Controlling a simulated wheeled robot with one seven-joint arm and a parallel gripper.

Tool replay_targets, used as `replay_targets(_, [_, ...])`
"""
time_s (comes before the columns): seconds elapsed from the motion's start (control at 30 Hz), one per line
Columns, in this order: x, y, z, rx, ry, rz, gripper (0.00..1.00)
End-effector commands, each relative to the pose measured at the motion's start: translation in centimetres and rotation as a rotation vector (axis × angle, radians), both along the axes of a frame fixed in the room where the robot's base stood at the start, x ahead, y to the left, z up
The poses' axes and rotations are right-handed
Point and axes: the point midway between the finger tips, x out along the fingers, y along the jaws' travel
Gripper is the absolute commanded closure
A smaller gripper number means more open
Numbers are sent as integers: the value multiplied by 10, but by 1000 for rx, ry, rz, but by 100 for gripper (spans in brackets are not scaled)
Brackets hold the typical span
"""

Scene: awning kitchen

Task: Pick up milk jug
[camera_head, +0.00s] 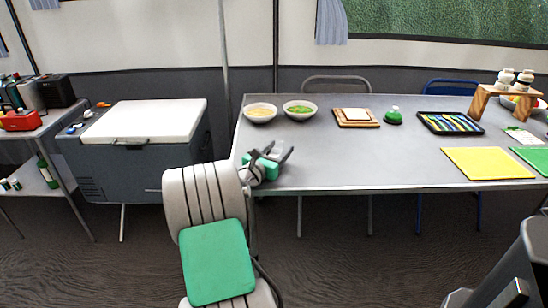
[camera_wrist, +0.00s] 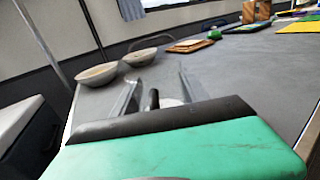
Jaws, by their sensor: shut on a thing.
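My gripper (camera_head: 273,153) is over the near left corner of the grey table (camera_head: 330,166). In the wrist view, the two grey fingers of my gripper (camera_wrist: 158,88) stand apart on either side of a small thing. It shows a pale, rounded part (camera_wrist: 172,102) and a dark upright part like a handle. I take this to be the milk jug, held between the fingers. Most of it is hidden behind the black and green hand. In the head view I cannot pick out the jug from the gripper. Whether it touches the table cannot be told.
Two bowls (camera_head: 260,113) (camera_head: 300,109) stand beyond the gripper at the table's far left. Boards (camera_head: 356,117), a green-topped item (camera_head: 394,116), a dark tray (camera_head: 450,123) and a yellow mat (camera_head: 487,163) lie further right. A cooler (camera_head: 135,150) stands left. The table's middle front is clear.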

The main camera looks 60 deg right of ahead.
Motion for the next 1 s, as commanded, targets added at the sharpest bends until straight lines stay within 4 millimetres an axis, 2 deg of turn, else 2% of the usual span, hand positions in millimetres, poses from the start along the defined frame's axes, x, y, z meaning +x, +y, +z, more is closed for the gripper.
replay_targets(0.03, [0, 0, 0, 0, 0, 0, 74])
replay_targets(0.37, [0, 0, 0, 1, 0, 0, 100])
replay_targets(0.77, [0, 0, 5, -2, -1, 0, 100])
replay_targets(1.0, [0, 0, 25, -1, -2, 0, 100])
